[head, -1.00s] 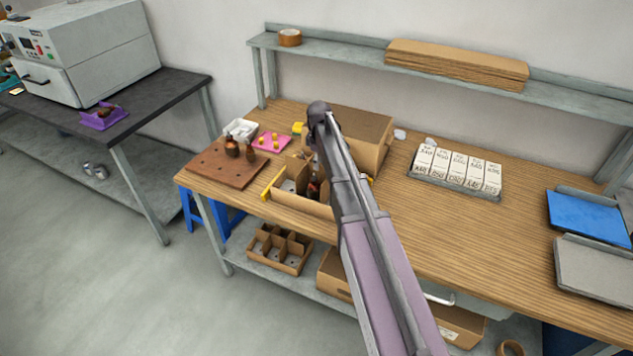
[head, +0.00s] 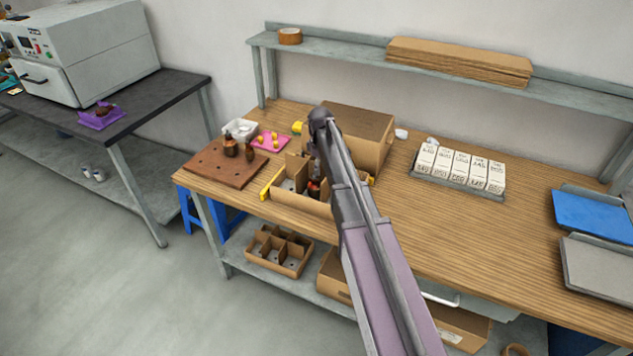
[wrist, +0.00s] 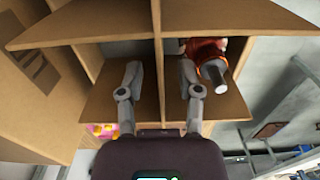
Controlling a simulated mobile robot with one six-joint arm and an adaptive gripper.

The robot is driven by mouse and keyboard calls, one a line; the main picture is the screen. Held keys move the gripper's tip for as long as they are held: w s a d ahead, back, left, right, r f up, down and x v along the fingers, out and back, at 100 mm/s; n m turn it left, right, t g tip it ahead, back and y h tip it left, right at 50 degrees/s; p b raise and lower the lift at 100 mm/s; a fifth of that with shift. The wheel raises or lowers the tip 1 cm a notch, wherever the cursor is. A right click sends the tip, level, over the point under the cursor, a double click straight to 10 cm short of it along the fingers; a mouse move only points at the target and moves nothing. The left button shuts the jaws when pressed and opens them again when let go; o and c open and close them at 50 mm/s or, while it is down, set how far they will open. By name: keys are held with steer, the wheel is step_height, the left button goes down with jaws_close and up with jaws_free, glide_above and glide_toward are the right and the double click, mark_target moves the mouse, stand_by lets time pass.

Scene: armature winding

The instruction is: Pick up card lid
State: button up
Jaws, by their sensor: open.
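A brown cardboard box shape with a broad closed top (head: 362,122) stands on the bench behind the divided carton; I cannot tell for sure that it is the card lid. The divided carton (head: 318,207) is open, with card dividers and a dark red armature (head: 314,188) inside. My gripper (wrist: 160,76) is open in the wrist view, one finger on each side of a card divider (wrist: 158,98), holding nothing. The armature (wrist: 207,55) with its grey shaft shows just right of the right finger. In the head view my arm hides the fingertips.
A brown board (head: 222,168) with armatures and a pink tray (head: 271,141) lie at the left. A rack of white labelled boxes (head: 455,194) stands at the right. Flat cardboard sheets (head: 460,62) lie on the shelf above. The bench between the carton and rack is largely clear.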

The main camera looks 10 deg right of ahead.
steer(key=shift+f+b, duration=0.6)
steer(key=shift+f, duration=0.3)
jaws_close()
